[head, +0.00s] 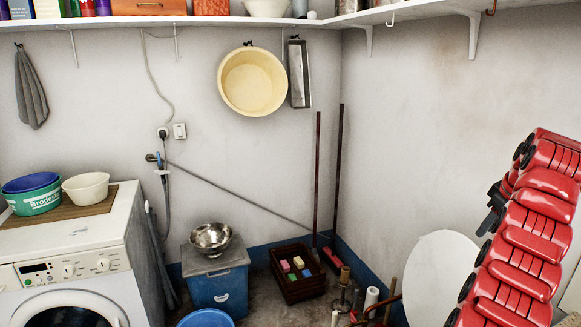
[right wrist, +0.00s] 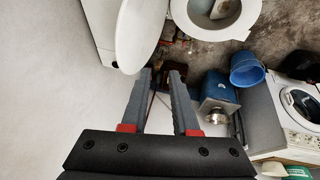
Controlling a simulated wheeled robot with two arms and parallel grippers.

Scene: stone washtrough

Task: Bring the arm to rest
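My right arm (head: 525,240), made of red segments, is raised along the right side of the head view. A small dark part of my right gripper (head: 491,208) shows at the arm's left edge, near the right wall; most of it is hidden by the arm. In the right wrist view my right gripper (right wrist: 160,74) has its two grey fingers apart with nothing between them. It touches nothing that I can see. My left arm and left gripper are not in view.
A washing machine (head: 70,262) stands at left. A lidded blue bin (head: 218,290) bears a metal bowl (head: 211,238). A dark crate (head: 300,288) holds colored blocks. A white round lid (head: 440,275) stands close to my arm. A shelf (head: 365,17) runs overhead.

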